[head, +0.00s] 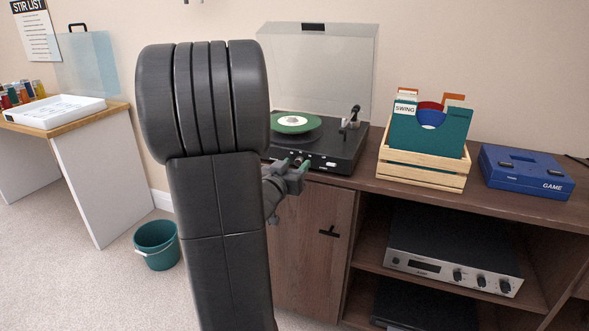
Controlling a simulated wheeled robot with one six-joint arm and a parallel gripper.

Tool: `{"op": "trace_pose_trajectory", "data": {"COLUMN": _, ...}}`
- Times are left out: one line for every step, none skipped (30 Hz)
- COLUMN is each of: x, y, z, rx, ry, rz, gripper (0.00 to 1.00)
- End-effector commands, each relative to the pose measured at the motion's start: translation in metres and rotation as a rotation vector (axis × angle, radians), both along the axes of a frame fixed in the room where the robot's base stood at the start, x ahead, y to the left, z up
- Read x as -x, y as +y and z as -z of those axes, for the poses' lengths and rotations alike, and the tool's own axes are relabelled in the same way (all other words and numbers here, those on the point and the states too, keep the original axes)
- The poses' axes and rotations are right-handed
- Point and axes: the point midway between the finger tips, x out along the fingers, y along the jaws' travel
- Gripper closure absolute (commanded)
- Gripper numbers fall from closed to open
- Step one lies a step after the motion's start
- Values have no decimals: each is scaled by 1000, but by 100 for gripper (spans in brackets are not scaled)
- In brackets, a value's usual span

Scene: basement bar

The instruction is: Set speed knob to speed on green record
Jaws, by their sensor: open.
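The green record (294,122) with a pale label lies on the black turntable (345,150), whose clear lid (318,65) stands open. The tonearm (352,117) is at the right of the record. My gripper (294,165) is open, its fingers close to the turntable's front edge, at the left part of the front. I cannot tell whether it touches the turntable. Small pale markings show on the front edge right of the fingers. I cannot make out the speed knob; my arm and gripper hide the turntable's left front. The writing on the record's label is too small to read.
A wooden crate (422,177) of record sleeves and a blue game box (525,174) stand to the right on the brown cabinet (375,188). A silver amplifier (455,272) sits on the shelf below. A teal bucket (156,244) stands on the carpet at left.

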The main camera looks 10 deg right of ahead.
Motion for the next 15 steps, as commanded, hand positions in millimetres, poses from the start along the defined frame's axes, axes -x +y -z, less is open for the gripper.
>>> {"op": "trace_pose_trajectory", "data": {"x": -1, "y": -1, "z": 0, "rx": 0, "ry": 0, "rz": 1, "gripper": 57}}
{"op": "trace_pose_trajectory", "data": {"x": -1, "y": -2, "z": 0, "rx": 0, "ry": 0, "rz": 1, "gripper": 57}}
{"op": "trace_pose_trajectory", "data": {"x": -2, "y": -2, "z": 0, "rx": 0, "ry": 0, "rz": 1, "gripper": 57}}
{"op": "trace_pose_trajectory", "data": {"x": -2, "y": -2, "z": 0, "rx": 0, "ry": 0, "rz": 1, "gripper": 57}}
{"op": "trace_pose_trajectory", "data": {"x": -2, "y": -2, "z": 0, "rx": 0, "ry": 0, "rz": 0, "gripper": 57}}
{"op": "trace_pose_trajectory", "data": {"x": -2, "y": -2, "z": 0, "rx": 0, "ry": 0, "rz": 0, "gripper": 57}}
{"op": "trace_pose_trajectory", "data": {"x": -2, "y": -2, "z": 0, "rx": 0, "ry": 0, "rz": 0, "gripper": 57}}
{"op": "trace_pose_trajectory", "data": {"x": -2, "y": -2, "z": 0, "rx": 0, "ry": 0, "rz": 0, "gripper": 57}}
{"op": "trace_pose_trajectory", "data": {"x": -2, "y": -1, "z": 0, "rx": 0, "ry": 0, "rz": 0, "gripper": 59}}
{"op": "trace_pose_trajectory", "data": {"x": -2, "y": -1, "z": 0, "rx": 0, "ry": 0, "rz": 0, "gripper": 65}}
{"op": "trace_pose_trajectory", "data": {"x": -1, "y": -1, "z": 0, "rx": 0, "ry": 0, "rz": 0, "gripper": 70}}
{"op": "trace_pose_trajectory", "data": {"x": -1, "y": -1, "z": 0, "rx": 0, "ry": 0, "rz": 0, "gripper": 78}}
{"op": "trace_pose_trajectory", "data": {"x": -1, "y": -1, "z": 0, "rx": 0, "ry": 0, "rz": 0, "gripper": 84}}
{"op": "trace_pose_trajectory", "data": {"x": -1, "y": -1, "z": 0, "rx": 0, "ry": 0, "rz": 0, "gripper": 90}}
{"op": "trace_pose_trajectory", "data": {"x": -1, "y": -1, "z": 0, "rx": 0, "ry": 0, "rz": 0, "gripper": 98}}
